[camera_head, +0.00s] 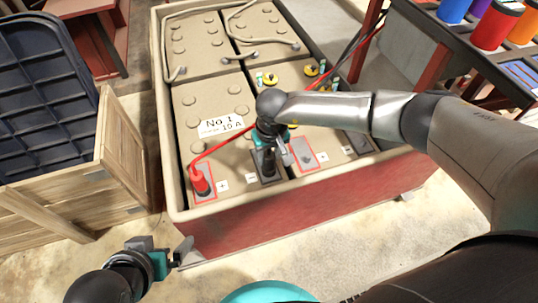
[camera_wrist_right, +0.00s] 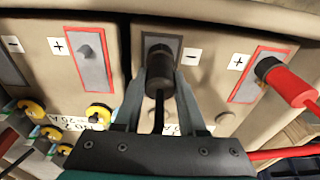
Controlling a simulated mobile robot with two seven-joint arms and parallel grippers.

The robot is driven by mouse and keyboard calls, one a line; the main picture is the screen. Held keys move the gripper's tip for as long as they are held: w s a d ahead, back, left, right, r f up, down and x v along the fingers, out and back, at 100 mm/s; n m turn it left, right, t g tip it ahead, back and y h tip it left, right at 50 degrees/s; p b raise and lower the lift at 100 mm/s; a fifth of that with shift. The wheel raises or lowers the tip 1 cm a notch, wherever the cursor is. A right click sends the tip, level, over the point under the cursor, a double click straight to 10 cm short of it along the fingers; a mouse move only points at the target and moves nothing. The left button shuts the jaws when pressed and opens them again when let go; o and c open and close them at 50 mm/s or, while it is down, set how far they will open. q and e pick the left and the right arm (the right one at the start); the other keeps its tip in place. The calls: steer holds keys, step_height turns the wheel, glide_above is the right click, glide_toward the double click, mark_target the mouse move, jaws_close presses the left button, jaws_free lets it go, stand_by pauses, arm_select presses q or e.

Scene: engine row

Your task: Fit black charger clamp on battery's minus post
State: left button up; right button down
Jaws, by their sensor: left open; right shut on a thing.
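The black charger clamp (camera_head: 268,163) is at the dark-framed minus pad (camera_head: 262,181) of the battery marked No 1 (camera_head: 195,105). My right gripper (camera_head: 270,145) is shut on it from above; in the right wrist view the black clamp (camera_wrist_right: 160,65) is between the fingers, its cable running back toward the palm. The minus post is hidden under the clamp, so I cannot tell if it is fully seated. The red clamp (camera_head: 200,184) stands on the plus post in a red frame to the left. My left gripper (camera_head: 180,252) is open and empty, low in front of the crate.
A neighbouring battery's bare plus post (camera_wrist_right: 88,52) in a red frame is close beside the minus pad. Yellow knobs (camera_wrist_right: 98,113) sit behind it. A wooden crate (camera_head: 120,150) stands left; a rack with coloured cans (camera_head: 495,25) is at right.

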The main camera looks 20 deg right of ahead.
stand_by(0.3)
steer(key=shift+c, duration=2)
jaws_free()
steer(key=shift+s+r+p, duration=0.1)
steer(key=shift+r+p, duration=0.25)
steer(key=shift+r, duration=0.35)
step_height(320, 180, up, 2)
steer(key=shift+s+r+p, duration=0.1)
steer(key=shift+p, duration=0.45)
arm_select(q)
steer(key=s+a+f+g+p, duration=0.1)
steer(key=s+f+p, duration=0.1)
steer(key=f, duration=0.3)
steer(key=s+a+f+g+y+p, duration=0.1)
steer(key=s+f+g+p, duration=0.1)
steer(key=f, duration=0.4)
steer(key=shift+f+p, duration=0.25)
steer(key=shift+p, duration=0.25)
arm_select(e)
step_height(320, 180, up, 12)
steer(key=s, duration=0.1)
steer(key=shift+s+f, duration=0.2)
steer(key=shift+s, duration=0.05)
